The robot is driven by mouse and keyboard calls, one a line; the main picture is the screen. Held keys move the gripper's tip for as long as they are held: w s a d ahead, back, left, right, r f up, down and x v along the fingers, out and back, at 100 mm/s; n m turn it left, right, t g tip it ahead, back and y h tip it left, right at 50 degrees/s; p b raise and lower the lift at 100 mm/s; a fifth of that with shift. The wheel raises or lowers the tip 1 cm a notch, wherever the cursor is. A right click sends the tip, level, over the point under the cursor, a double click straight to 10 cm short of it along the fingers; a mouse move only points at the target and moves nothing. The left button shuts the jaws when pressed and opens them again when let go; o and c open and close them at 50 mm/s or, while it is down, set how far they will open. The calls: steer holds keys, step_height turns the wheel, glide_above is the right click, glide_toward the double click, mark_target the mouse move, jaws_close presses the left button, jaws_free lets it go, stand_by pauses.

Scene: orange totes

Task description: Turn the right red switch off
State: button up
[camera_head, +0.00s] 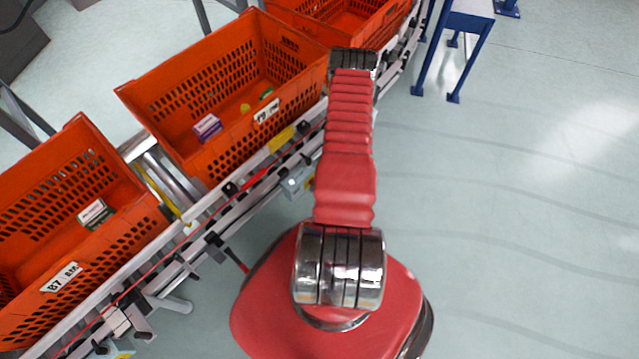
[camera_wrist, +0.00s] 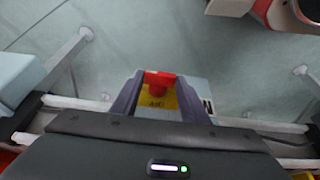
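A red switch (camera_wrist: 159,78) on a yellow plate (camera_wrist: 157,99) shows in the middle of the wrist view, on a light grey box (camera_wrist: 192,92). My gripper (camera_wrist: 160,82) is open. Its two dark fingers stand apart, one on each side of the switch in the picture. I cannot tell whether they touch it or how far above it they are. Only one red switch shows, and its on or off position is not readable. In the head view my red arm reaches up the picture, and the gripper and switch cannot be made out there.
Orange totes (camera_head: 128,207), (camera_head: 188,65) and (camera_head: 301,6) stand along a conveyor with metal rails (camera_head: 217,209). Small boxes (camera_head: 207,127) lie inside. A blue-legged table (camera_head: 480,33) stands at the upper right. The floor on the right is clear.

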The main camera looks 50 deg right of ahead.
steer(key=c, duration=0.4)
steer(key=shift+d, duration=0.1)
steer(key=shift+c, duration=0.3)
steer(key=shift+a+n+h, duration=0.15)
steer(key=shift+a+h, duration=0.15)
steer(key=shift+h, duration=0.4)
steer(key=shift+a+n+h, duration=0.15)
steer(key=shift+a+h, duration=0.15)
steer(key=shift+h, duration=0.4)
steer(key=shift+f, duration=0.1)
steer(key=shift+w+a+f+n+h, duration=0.1)
steer(key=shift+a+f+n+h, duration=0.35)
steer(key=shift+h, duration=1.4)
steer(key=shift+w+a+f+n+h, duration=0.1)
steer(key=shift+a+f+n+h, duration=0.35)
steer(key=shift+h, duration=1.35)
steer(key=shift+a+f+n+h, duration=0.25)
steer(key=shift+n+h, duration=0.35)
steer(key=shift+h, duration=1.25)
